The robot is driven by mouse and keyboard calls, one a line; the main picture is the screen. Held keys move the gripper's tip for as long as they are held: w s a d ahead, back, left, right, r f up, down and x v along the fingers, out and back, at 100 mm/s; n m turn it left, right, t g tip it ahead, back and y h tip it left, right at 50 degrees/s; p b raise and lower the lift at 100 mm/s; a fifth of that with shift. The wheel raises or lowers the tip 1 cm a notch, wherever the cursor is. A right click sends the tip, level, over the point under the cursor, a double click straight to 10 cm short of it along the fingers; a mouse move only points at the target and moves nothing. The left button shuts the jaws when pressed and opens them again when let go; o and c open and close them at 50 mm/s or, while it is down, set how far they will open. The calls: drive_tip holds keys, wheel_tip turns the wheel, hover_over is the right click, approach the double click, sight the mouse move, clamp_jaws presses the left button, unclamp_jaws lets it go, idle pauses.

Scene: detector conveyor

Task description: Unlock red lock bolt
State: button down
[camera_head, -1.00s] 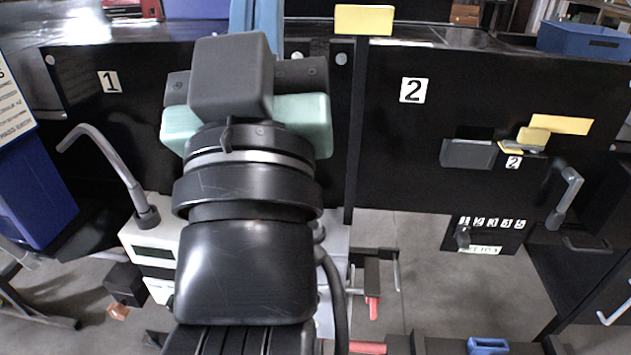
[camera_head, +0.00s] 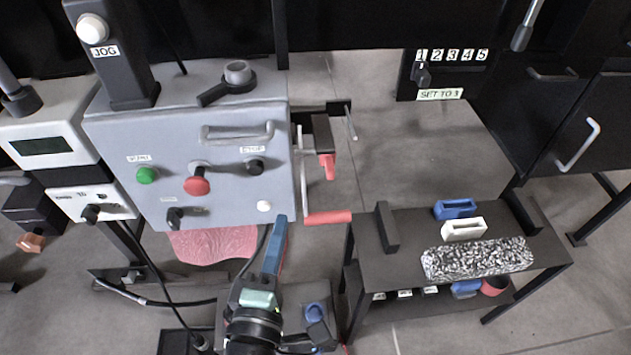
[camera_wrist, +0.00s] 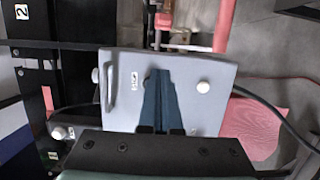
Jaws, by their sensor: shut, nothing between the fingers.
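Two red parts show at the right side of the grey control box (camera_head: 215,135). One is a short red grip (camera_head: 327,166) hanging from a dark block, and the other is a red horizontal bar (camera_head: 328,217) lower down. I cannot tell for certain which is the lock bolt. In the wrist view the short red piece (camera_wrist: 163,20) and the long red bar (camera_wrist: 225,25) lie beyond the box edge. My gripper (camera_head: 281,219) is shut and empty, its blue fingers together, in front of the box's lower right corner and left of the red bar. The fingers (camera_wrist: 159,74) also show in the wrist view.
The box front carries a green button (camera_head: 147,175), a red knob (camera_head: 197,186), black knobs and a handle (camera_head: 238,134). A dark bench (camera_head: 405,238) with blue and white blocks stands at the right. Cables hang below the box.

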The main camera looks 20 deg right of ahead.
sight(334, 176)
drive_tip(key=x, duration=0.3)
drive_tip(key=d+p+x, duration=0.1)
drive_tip(key=x, duration=0.3)
drive_tip(key=s+d+x, duration=0.1)
drive_tip(key=x, duration=0.2)
drive_tip(key=shift+w+d+r, duration=0.1)
drive_tip(key=shift+w+d, duration=0.1)
drive_tip(key=shift+s+d+p, duration=0.25)
drive_tip(key=shift+d+p, duration=0.05)
drive_tip(key=shift+d, duration=0.45)
drive_tip(key=d, duration=0.1)
drive_tip(key=s+d+p, duration=0.1)
drive_tip(key=d, duration=0.1)
drive_tip(key=shift+w, duration=0.1)
